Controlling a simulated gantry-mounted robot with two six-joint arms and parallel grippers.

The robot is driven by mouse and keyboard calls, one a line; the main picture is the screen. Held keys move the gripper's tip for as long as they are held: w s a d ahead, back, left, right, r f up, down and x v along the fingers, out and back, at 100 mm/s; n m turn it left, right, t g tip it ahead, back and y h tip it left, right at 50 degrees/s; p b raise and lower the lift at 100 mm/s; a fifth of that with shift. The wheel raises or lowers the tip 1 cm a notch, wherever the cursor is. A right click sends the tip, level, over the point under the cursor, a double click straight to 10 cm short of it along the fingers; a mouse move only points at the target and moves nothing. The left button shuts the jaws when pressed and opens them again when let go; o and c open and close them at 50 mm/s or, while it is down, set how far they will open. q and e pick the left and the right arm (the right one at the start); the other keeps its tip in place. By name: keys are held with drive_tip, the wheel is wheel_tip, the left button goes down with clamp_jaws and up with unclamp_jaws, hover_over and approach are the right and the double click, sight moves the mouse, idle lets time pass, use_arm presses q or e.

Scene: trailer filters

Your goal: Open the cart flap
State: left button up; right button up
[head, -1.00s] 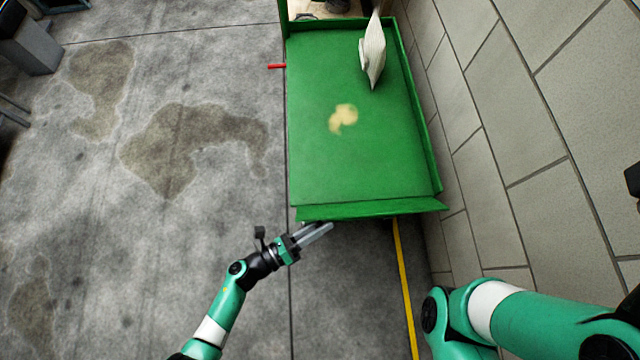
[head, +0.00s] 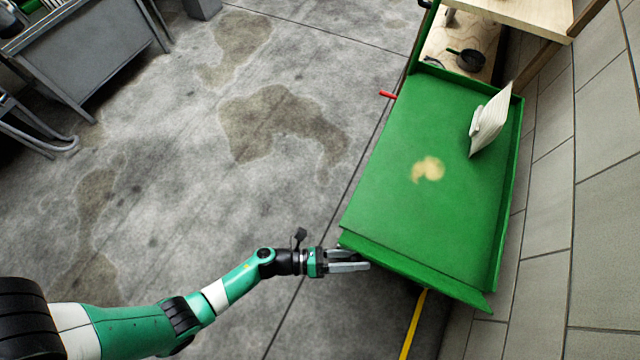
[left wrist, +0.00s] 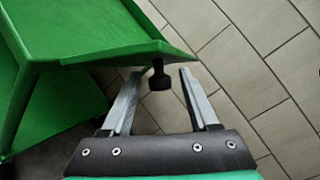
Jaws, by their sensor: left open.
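The green cart (head: 405,215) stands right of centre in the head view. Its flap (head: 430,279) is the narrow green strip along the near end; I cannot tell how far it is swung. My left gripper (head: 366,259) is open at the near left corner of the cart, at the flap's edge. In the left wrist view, a black knob (left wrist: 159,78) hangs beneath the green edge (left wrist: 120,52) and lies between the spread fingers (left wrist: 160,74). I see no grip on it. My right gripper is out of view.
A pale pleated filter (head: 490,120) stands on the cart top by a tan patch (head: 428,169). A red handle (head: 388,95) sticks out at the cart's left side. A tiled surface (head: 607,230) lies close on the right. The floor (head: 220,200) left of the cart is open.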

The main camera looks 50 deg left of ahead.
use_arm(q)
drive_tip(key=shift+s+a+r, duration=0.1)
drive_tip(key=shift+s+a, duration=0.2)
drive_tip(key=shift+a, duration=0.05)
drive_tip(key=p+v, duration=0.3)
drive_tip(key=v, duration=0.7)
drive_tip(key=shift+s, duration=0.25)
drive_tip(key=shift+a, duration=0.15)
